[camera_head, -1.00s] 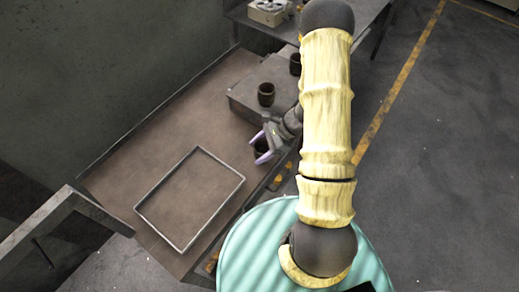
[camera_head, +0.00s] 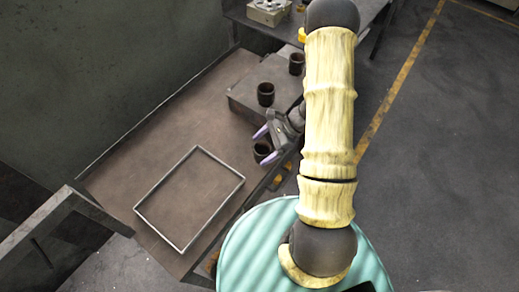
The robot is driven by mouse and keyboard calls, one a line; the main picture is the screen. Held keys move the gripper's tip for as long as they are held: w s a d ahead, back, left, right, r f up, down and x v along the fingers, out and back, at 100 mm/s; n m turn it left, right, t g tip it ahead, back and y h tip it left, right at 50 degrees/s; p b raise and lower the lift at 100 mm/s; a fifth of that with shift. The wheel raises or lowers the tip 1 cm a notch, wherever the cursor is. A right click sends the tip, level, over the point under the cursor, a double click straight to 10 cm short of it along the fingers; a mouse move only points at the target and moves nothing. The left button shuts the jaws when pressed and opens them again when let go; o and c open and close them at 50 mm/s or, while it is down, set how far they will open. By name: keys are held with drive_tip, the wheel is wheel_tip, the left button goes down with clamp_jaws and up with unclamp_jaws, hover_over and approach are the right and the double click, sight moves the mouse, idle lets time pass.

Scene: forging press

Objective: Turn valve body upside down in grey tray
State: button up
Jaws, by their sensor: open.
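The grey tray (camera_head: 240,180) is a shallow rectangle with a thin rim, lying empty on the brown bench top. A dark, cup-shaped part (camera_head: 263,153), which looks like the valve body, stands on the bench up and right of the tray, near the bench's front edge. My gripper (camera_head: 263,145) is open, with its two purple-tipped fingers pointing left at this part. One fingertip shows above the part and one beside its lower side in the picture. Nothing is held; I cannot tell whether the fingers touch it.
Two similar dark cups, one (camera_head: 266,94) on a raised grey block (camera_head: 243,88) and another (camera_head: 297,64) farther back, stand behind. A wall (camera_head: 110,80) bounds the bench's far side. Bare bench lies left of the block. Yellow items (camera_head: 283,174) sit by the front edge.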

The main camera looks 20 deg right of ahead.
drive_tip(key=v, duration=0.9)
drive_tip(key=shift+d+r, duration=0.25)
drive_tip(key=shift+r, duration=0.05)
drive_tip(key=shift+s, duration=0.1)
drive_tip(key=s+a+r+n+t+h, duration=0.1)
drive_tip(key=s+a+r+n+h, duration=0.2)
drive_tip(key=r+n, duration=0.3)
drive_tip(key=s+a+r+n+t+h, duration=0.1)
drive_tip(key=s+a+r+n+h, duration=0.3)
drive_tip(key=n, duration=0.8)
wheel_tip(320, 180, up, 3)
drive_tip(key=shift+s+a+f+n+h, duration=0.15)
drive_tip(key=shift+a+f+n+h, duration=0.15)
drive_tip(key=shift+a+h, duration=0.6)
drive_tip(key=shift+d, duration=0.15)
drive_tip(key=shift+c, duration=0.3)
